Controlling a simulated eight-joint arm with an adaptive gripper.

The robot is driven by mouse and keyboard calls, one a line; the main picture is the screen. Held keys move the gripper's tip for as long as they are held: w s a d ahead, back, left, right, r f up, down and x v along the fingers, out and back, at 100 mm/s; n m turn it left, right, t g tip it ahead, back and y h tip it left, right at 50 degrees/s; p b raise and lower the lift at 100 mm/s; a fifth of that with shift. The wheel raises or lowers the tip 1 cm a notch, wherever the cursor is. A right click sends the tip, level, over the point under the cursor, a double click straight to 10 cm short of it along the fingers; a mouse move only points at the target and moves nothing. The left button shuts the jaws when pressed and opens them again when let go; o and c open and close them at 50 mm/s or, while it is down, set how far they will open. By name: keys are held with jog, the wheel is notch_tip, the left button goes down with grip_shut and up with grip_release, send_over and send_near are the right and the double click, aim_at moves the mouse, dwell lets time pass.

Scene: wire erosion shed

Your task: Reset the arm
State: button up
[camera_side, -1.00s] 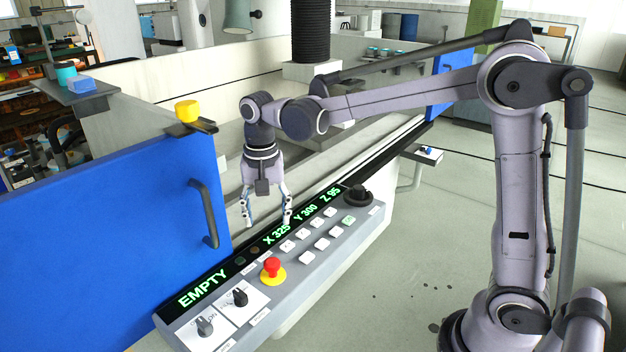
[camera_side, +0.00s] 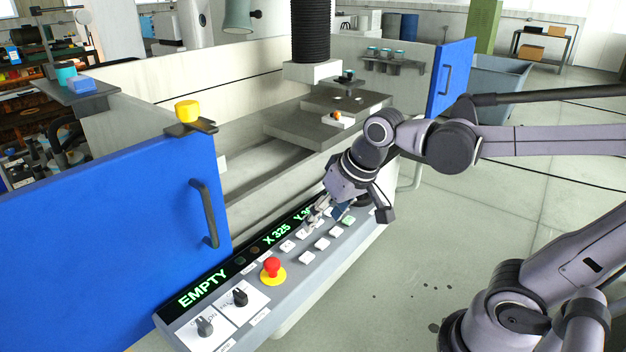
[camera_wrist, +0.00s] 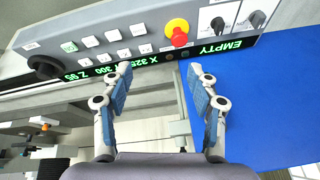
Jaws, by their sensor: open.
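My gripper (camera_side: 326,212) is over the right part of the control panel (camera_side: 290,275) in the side view, tilted, with its fingers pointing down and left. In the wrist view my gripper (camera_wrist: 160,82) shows two blue-padded fingers spread apart with nothing between them. Beyond them are the panel's white buttons (camera_wrist: 113,35), the red emergency stop (camera_wrist: 177,30) and the display (camera_wrist: 225,46) reading EMPTY, X 325, Z 95. In the side view my gripper hides part of the display and some buttons; whether the fingers touch the panel is unclear.
The blue door (camera_side: 110,240) with its dark handle (camera_side: 204,213) stands left of the panel. A yellow knob (camera_side: 187,110) sits above it. Behind the panel is the open machine tank with a grey block (camera_side: 300,130) and an orange part (camera_side: 336,115).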

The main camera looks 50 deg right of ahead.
jog(key=s+n, duration=0.1)
jog(key=s+f+t, duration=0.1)
jog(key=s+d+f+n+t, duration=0.1)
jog(key=s, duration=0.1)
jog(key=shift+f+n, duration=0.1)
jog(key=shift+n, duration=0.2)
dwell(0.6)
